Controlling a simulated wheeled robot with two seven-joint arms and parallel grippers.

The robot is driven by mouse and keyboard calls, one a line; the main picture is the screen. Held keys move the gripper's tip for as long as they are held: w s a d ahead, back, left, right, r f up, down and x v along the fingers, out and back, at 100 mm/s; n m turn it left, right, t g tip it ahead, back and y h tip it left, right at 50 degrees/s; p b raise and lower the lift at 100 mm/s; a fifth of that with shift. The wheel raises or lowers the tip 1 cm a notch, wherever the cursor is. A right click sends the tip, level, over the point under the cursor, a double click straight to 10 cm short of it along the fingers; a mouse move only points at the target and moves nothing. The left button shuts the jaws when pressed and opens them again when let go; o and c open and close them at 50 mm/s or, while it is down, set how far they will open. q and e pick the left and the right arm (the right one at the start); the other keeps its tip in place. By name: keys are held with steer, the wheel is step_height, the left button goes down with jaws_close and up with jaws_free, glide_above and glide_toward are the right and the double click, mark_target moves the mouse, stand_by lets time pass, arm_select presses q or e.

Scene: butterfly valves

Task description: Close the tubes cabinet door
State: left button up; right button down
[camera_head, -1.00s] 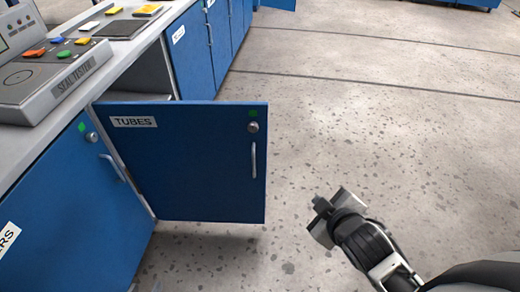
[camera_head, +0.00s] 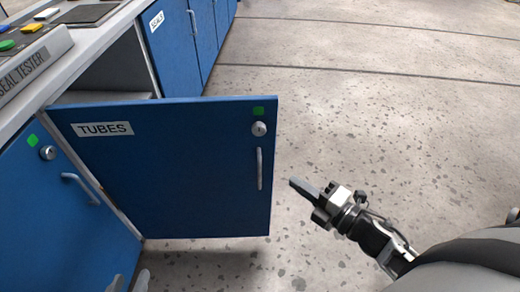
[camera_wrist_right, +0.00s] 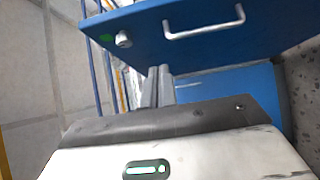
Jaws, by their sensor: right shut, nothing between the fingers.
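The blue TUBES door (camera_head: 180,180) stands swung open from the cabinet, with its labelled face toward me. A lock and an upright handle (camera_head: 259,169) are near its free right edge. My right gripper (camera_head: 293,182) is shut and empty, just right of that edge, with its tips pointing at the door; a small gap shows. In the right wrist view the door (camera_wrist_right: 260,35), with its handle and lock, spans the top, above the shut fingers (camera_wrist_right: 159,85). At the bottom left, grey tips of my left gripper (camera_head: 130,283) barely show; their opening is unclear.
The open cabinet interior (camera_head: 110,80) shows behind the door. A counter with a seal tester (camera_head: 35,65) runs along the left. Another closed blue door (camera_head: 60,220) is nearer me. The speckled floor (camera_head: 390,120) to the right is clear.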

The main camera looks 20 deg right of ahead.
glide_toward(256, 143)
steer(key=w+a, duration=0.1)
steer(key=a, duration=0.3)
steer(key=w, duration=0.1)
steer(key=w+d, duration=0.1)
steer(key=w, duration=0.1)
steer(key=shift+w+d, duration=0.1)
steer(key=shift+w, duration=0.2)
steer(key=shift+w+d, duration=0.2)
steer(key=shift+w, duration=0.25)
steer(key=shift+f, duration=0.1)
